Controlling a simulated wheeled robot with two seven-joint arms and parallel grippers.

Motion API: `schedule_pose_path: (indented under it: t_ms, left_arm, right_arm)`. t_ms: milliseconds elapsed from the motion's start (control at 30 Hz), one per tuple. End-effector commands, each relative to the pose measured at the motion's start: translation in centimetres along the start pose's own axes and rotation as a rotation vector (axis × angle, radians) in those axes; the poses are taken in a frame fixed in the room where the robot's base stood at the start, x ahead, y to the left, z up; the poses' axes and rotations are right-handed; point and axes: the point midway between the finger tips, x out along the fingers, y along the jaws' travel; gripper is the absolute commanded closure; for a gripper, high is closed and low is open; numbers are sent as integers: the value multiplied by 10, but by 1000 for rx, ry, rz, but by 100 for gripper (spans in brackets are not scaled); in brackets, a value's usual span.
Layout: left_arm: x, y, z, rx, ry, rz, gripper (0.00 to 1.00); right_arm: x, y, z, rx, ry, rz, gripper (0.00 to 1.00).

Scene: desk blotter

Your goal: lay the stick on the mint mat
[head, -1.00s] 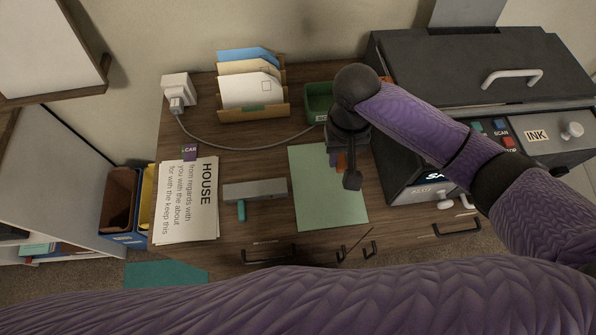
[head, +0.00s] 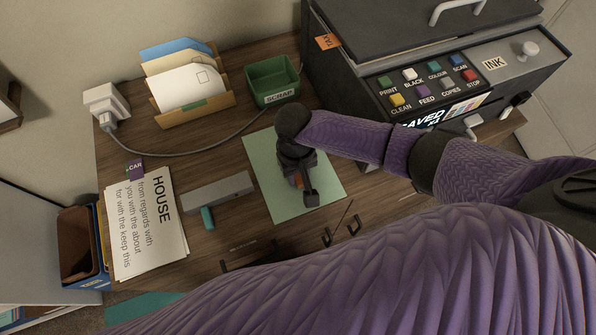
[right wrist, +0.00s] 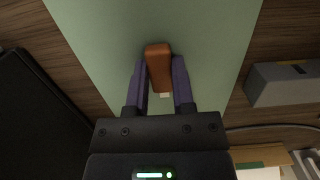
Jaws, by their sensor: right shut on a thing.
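The stick (right wrist: 158,66) is a small orange-brown block with a pale end, held between the purple fingers of my right gripper (right wrist: 159,78) in the right wrist view. The mint mat (right wrist: 215,35) lies behind it. In the head view my right gripper (head: 301,186) is over the middle of the mint mat (head: 262,160). Only a bit of orange shows there; the gripper hides the rest. I cannot tell whether the stick touches the mat. My left gripper is out of view.
A grey stapler-like block (head: 217,192) with a teal handle lies left of the mat. A green scrap tray (head: 272,80) stands behind it, and a dark printer (head: 420,75) stands at the right. Printed papers (head: 150,225) and a letter rack (head: 195,115) are at the left.

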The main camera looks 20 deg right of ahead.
Motion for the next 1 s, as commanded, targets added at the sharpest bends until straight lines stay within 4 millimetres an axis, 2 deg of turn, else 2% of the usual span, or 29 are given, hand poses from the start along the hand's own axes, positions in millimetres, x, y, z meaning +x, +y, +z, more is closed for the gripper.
schedule_pose_path:
  t_ms: [33, 67, 200, 233, 467, 533, 800, 900, 1000]
  left_arm:
    - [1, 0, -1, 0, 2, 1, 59]
    - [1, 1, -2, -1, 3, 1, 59]
    - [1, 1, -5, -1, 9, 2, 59]
    - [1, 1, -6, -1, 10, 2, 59]
    - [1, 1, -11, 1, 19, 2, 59]
    - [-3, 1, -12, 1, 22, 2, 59]
    - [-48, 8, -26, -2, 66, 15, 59]
    - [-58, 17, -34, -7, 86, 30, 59]
    - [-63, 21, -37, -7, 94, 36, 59]
  right_arm:
    - [2, 0, 0, 0, -1, -1, 100]
    - [2, 0, 0, 0, -1, -1, 68]
    - [2, 0, 0, 0, 0, -1, 38]
    - [2, 0, 0, 0, 0, -1, 34]
    - [1, 0, 0, 0, 0, -1, 34]
    - [-6, 0, 0, 0, 1, 0, 34]
    - [-84, 0, 0, 0, 4, -2, 34]
    - [-105, 0, 0, 0, 4, -2, 34]
    - [-118, 0, 0, 0, 2, -1, 34]
